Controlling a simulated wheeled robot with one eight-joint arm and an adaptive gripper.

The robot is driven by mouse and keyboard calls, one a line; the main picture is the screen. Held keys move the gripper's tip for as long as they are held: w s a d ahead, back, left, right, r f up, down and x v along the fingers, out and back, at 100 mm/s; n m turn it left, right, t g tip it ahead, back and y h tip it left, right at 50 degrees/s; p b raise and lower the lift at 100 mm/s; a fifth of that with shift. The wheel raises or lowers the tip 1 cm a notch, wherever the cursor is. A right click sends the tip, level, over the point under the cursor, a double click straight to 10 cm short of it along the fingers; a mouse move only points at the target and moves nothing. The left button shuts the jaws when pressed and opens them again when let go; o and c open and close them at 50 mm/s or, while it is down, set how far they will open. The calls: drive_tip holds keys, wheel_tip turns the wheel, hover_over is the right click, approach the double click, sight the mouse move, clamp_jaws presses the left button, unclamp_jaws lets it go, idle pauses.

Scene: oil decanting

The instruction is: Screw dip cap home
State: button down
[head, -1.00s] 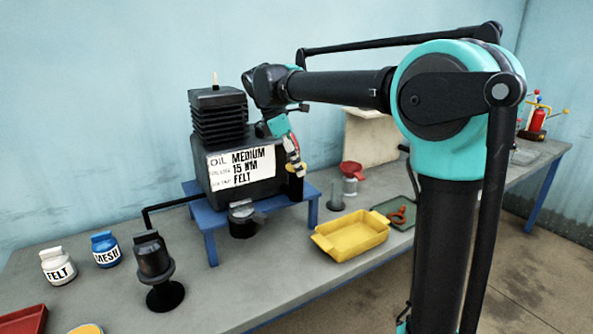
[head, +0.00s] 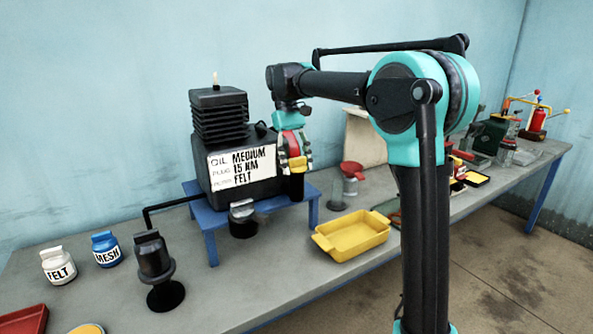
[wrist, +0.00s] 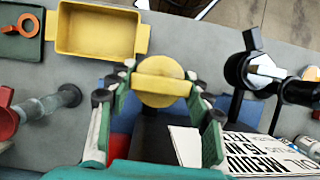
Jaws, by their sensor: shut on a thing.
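The yellow dip cap (head: 297,166) sits on top of a black upright neck (head: 297,187) at the right side of the dark machine. In the wrist view the cap (wrist: 160,92) is round with a raised bar across it. My gripper (head: 296,163) points down over the cap, with its fingers on both sides of it. In the wrist view my gripper (wrist: 160,76) is shut on the cap. The cap looks level. Its seam with the neck is hidden, so I cannot tell how far it is screwed down.
The black machine (head: 217,138) with a label card (head: 243,166) stands on a blue stand (head: 209,244). A yellow tray (head: 351,236) and a red funnel (head: 352,170) are to the right. A black cup-like fixture (head: 153,258) and white and blue jars are at left. The bench front is partly clear.

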drive_tip(key=c, duration=0.6)
unclamp_jaws()
drive_tip(key=shift+r, duration=3.55)
